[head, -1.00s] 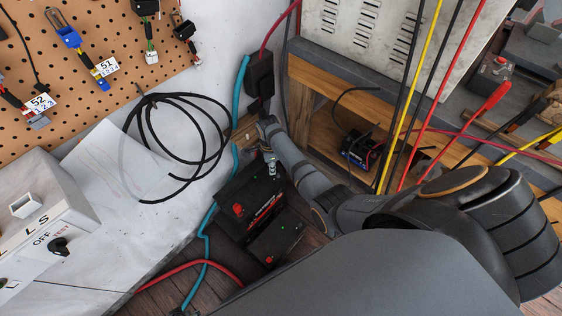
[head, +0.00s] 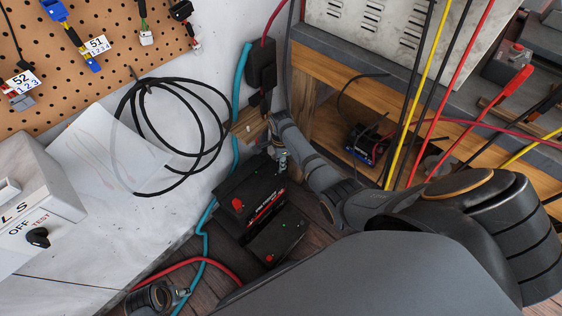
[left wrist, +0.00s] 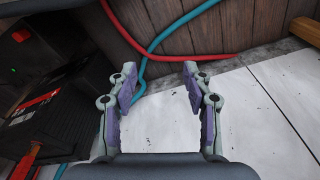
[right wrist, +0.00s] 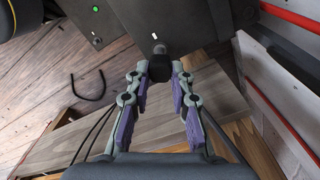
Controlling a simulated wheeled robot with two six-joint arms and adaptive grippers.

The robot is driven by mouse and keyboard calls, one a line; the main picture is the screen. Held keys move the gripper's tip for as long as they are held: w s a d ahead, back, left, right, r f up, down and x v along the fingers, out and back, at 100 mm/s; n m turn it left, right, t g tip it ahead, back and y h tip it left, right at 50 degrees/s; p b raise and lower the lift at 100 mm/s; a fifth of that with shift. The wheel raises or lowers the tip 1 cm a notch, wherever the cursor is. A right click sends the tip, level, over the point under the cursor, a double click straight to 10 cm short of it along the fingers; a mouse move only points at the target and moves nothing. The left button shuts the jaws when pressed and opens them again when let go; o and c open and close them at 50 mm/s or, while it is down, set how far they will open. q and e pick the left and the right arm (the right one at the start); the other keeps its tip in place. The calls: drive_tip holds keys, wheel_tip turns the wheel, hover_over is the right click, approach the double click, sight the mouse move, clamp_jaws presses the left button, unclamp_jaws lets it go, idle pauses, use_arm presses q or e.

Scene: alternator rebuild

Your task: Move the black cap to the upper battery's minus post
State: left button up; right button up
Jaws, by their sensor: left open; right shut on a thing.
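The upper battery (head: 262,182) is black with a red cap (head: 238,203) on its left post. The lower battery (head: 290,238) sits beside it, also with a red cap (head: 268,258). My right gripper (head: 282,160) is at the upper battery's upper right corner. In the right wrist view its fingertips are shut on the black cap (right wrist: 159,69), and a grey post (right wrist: 160,48) shows just beyond it. I cannot tell whether cap and post touch. My left gripper (left wrist: 159,75) is open and empty; a battery (left wrist: 25,70) shows at its left.
Teal (head: 205,225) and red (head: 190,262) cables run past the batteries' left. A wooden shelf (head: 325,145) with an alternator-like part (head: 362,148) stands right of my right arm.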

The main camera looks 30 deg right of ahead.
drive_tip(key=shift+f+b, duration=0.85)
drive_tip(key=shift+f, duration=0.05)
use_arm(q)
wheel_tip(320, 180, up, 7)
drive_tip(key=d, duration=0.1)
drive_tip(key=shift+d+r, duration=0.2)
drive_tip(key=shift+d, duration=0.1)
drive_tip(key=shift+s, duration=0.1)
drive_tip(key=shift+f+b, duration=0.65)
drive_tip(key=shift+b, duration=0.05)
use_arm(e)
drive_tip(key=shift+f, duration=1.15)
drive_tip(key=o, duration=0.8)
wheel_tip(320, 180, up, 12)
